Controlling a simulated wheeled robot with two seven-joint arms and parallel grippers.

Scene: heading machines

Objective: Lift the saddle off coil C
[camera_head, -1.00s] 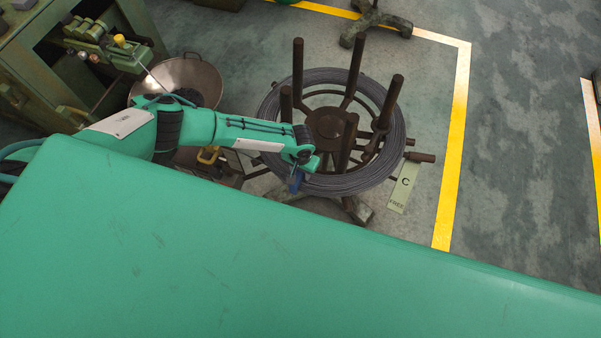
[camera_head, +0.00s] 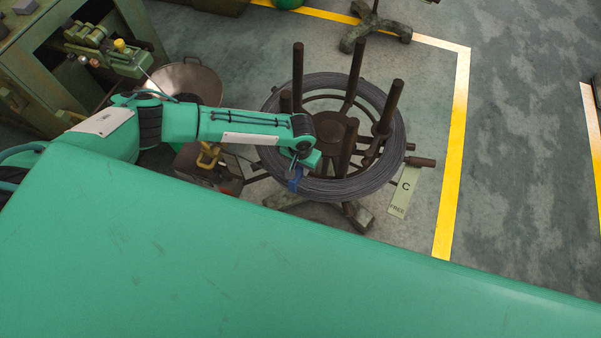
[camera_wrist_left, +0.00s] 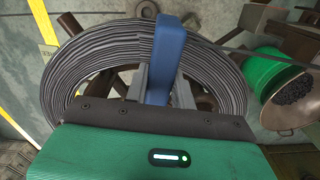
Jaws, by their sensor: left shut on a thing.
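Coil C (camera_head: 383,180) is a ring of grey wire around a dark stand with upright posts (camera_head: 355,60). A tag marked C and FREE (camera_head: 403,192) hangs at its right. The blue saddle (camera_head: 295,178) is at the coil's near left side. My left gripper (camera_head: 297,168) is shut on it. In the left wrist view the saddle (camera_wrist_left: 165,60) stands between the grey fingers (camera_wrist_left: 152,80), in front of the wire ring (camera_wrist_left: 95,60). I cannot tell whether the saddle still touches the wire. My right gripper is not in view.
A metal bowl (camera_head: 195,78) and a green machine (camera_head: 110,50) stand at the left. A yellow line (camera_head: 455,150) runs on the floor right of the coil, with open floor beyond. A large green surface covers the bottom of the head view.

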